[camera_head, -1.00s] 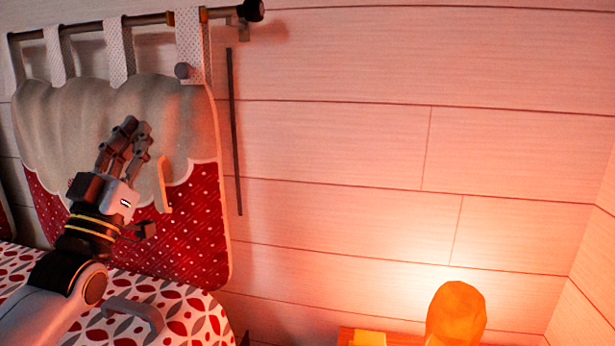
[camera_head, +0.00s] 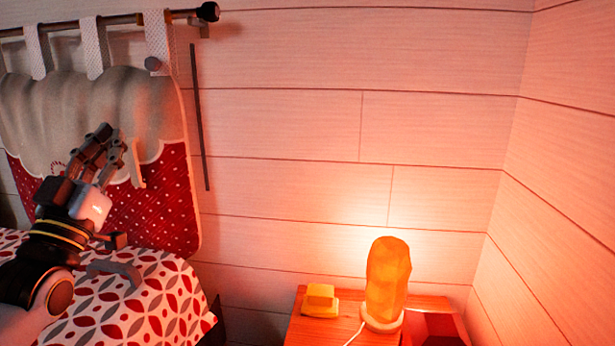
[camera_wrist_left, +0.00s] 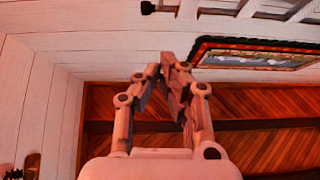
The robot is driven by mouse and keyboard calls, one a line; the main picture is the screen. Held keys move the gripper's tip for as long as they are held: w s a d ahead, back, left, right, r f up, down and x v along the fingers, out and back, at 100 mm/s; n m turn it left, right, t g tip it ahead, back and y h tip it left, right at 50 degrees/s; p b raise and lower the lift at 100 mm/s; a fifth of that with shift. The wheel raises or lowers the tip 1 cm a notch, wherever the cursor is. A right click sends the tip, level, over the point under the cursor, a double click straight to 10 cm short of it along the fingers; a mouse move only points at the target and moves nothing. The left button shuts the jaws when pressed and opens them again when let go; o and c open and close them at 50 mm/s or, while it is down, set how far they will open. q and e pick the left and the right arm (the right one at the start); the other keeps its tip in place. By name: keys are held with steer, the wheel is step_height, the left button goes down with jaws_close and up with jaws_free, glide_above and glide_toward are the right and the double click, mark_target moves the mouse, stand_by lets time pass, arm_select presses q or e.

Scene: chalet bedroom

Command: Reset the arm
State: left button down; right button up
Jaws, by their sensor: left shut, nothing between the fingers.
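My left gripper (camera_head: 104,140) is raised at the left of the head view, in front of the cushioned headboard hanging (camera_head: 150,205) and above the patterned bed cover (camera_head: 150,305). Its fingers point up and are shut with nothing between them. In the left wrist view the left gripper's fingertips (camera_wrist_left: 172,62) come together, with the room's wood-planked surface and a framed picture (camera_wrist_left: 255,60) beyond. My right gripper is not in view.
A wooden nightstand (camera_head: 300,328) stands low at the right, bearing a glowing orange lamp (camera_head: 388,275) and a small yellow object (camera_head: 320,300). The plank wall (camera_head: 300,120) behind is mostly bare. A curtain rod (camera_head: 125,18) runs above the hanging.

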arm_select(q)
steer(key=s+d+f+g+y, duration=0.1)
steer(key=s+f+g, duration=0.45)
steer(key=f, duration=0.35)
steer(key=s+d+f+g+y, duration=0.1)
steer(key=s+f+g+y, duration=0.1)
steer(key=s+f+g, duration=1)
steer(key=s+f, duration=0.1)
steer(key=s, duration=0.5)
steer(key=s+f+g, duration=0.4)
steer(key=s, duration=0.6)
steer(key=s+a+f+g, duration=0.1)
steer(key=s+f, duration=0.1)
steer(key=f, duration=1.1)
steer(key=s+a+f+g, duration=0.1)
steer(key=f, duration=1.2)
steer(key=s+a+f, duration=0.1)
steer(key=s+f, duration=1.4)
steer(key=s, duration=0.3)
steer(key=shift+a+n+g, duration=0.15)
steer(key=shift+n+g, duration=0.15)
steer(key=shift+g, duration=0.05)
